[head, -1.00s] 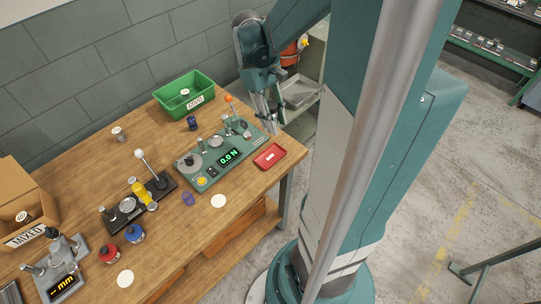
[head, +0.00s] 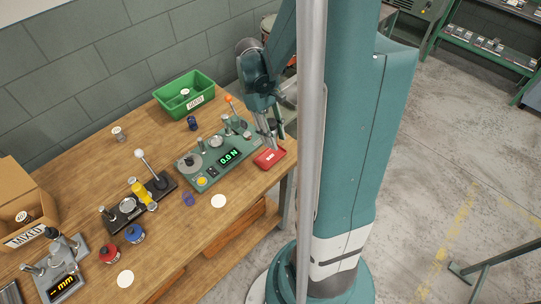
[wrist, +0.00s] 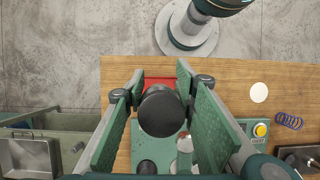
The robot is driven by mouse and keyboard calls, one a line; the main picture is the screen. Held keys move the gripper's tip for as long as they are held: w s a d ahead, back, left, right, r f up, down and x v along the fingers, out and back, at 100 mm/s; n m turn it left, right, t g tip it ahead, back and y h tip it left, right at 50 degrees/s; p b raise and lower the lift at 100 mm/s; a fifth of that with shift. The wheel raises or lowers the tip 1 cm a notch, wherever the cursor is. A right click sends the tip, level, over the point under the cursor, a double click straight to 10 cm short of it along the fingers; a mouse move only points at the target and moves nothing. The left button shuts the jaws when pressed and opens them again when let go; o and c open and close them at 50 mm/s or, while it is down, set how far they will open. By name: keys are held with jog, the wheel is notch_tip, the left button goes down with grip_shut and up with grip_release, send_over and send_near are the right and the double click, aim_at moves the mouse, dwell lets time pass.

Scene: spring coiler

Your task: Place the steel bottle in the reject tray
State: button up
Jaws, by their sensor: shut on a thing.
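My gripper (head: 270,138) hangs at the right end of the table, above the red tray (head: 270,158). In the wrist view the two fingers of my gripper (wrist: 160,76) stand on either side of the steel bottle (wrist: 160,110), and they are shut on it. Only the bottle's dark round top shows clearly there; its body is hidden beneath. In the head view the bottle is largely hidden by my fingers. The red tray also shows in the wrist view (wrist: 160,81), partly hidden behind the bottle. I cannot tell whether the bottle touches the tray.
The green force tester (head: 222,157) stands just left of the red tray. A green bin (head: 184,93) is at the back. A lever fixture (head: 158,184), a blue coil (head: 188,199) and a white disc (head: 218,201) lie further left. The table's right edge is close.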

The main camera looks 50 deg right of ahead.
send_over(277, 161)
jog(key=w, duration=0.1)
jog(key=shift+w+f+b, duration=0.15)
jog(key=shift+f+b, duration=0.2)
jog(key=shift+f, duration=2.55)
jog(key=shift+f, duration=0.15)
jog(key=shift+f, duration=1.95)
jog(key=shift+f+b, duration=0.15)
jog(key=shift+b, duration=0.25)
jog(key=o, duration=1)
jog(key=shift+p+v, duration=0.75)
jog(key=shift+v, duration=5.4)
